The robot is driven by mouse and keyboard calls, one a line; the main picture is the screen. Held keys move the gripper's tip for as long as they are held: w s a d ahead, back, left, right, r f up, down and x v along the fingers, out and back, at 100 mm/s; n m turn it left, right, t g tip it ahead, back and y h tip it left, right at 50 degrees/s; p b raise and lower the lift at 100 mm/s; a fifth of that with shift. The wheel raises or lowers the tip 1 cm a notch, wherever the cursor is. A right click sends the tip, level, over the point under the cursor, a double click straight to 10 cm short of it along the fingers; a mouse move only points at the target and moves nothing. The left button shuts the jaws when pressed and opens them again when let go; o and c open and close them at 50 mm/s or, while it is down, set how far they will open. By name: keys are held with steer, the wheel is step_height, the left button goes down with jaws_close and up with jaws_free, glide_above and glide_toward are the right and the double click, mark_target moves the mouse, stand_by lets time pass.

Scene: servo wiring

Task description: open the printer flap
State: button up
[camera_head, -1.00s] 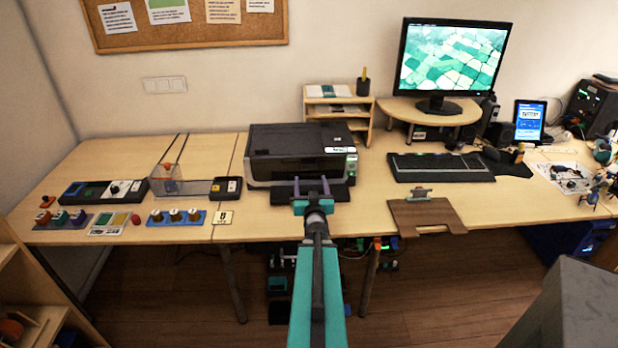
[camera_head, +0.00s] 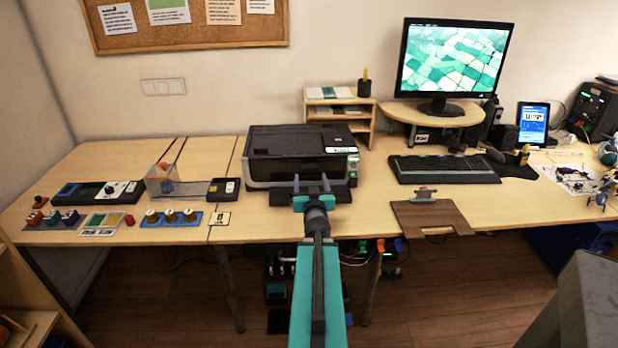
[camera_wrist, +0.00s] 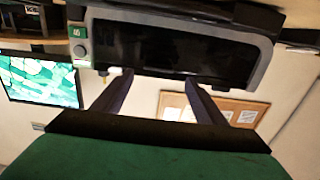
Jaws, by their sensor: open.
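The black and grey printer (camera_head: 290,150) stands on the desk near the middle of the head view, with a small white and green panel at its right front. In the wrist view the printer (camera_wrist: 175,48) appears upside down, its dark glossy front facing my gripper. I cannot tell the flap's edges apart from that front; it looks shut. My gripper (camera_head: 312,183) is open and empty, just in front of the printer's lower front. In the wrist view its two fingers (camera_wrist: 155,85) stand apart and point at the printer, with no clear contact visible.
Left of the printer lie switch panels and a clear bin (camera_head: 160,180). On the right are a clipboard (camera_head: 430,215), a keyboard (camera_head: 443,169) and a monitor (camera_head: 452,62). A wooden shelf (camera_head: 340,112) stands behind the printer. The desk's front edge runs below my gripper.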

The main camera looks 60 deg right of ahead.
mark_target(310, 168)
steer(key=b, duration=0.3)
steer(key=shift+d+b, duration=0.25)
steer(key=shift+b, duration=0.1)
steer(key=shift+b+x, duration=0.75)
steer(key=shift+x, duration=2)
steer(key=shift+r, duration=0.1)
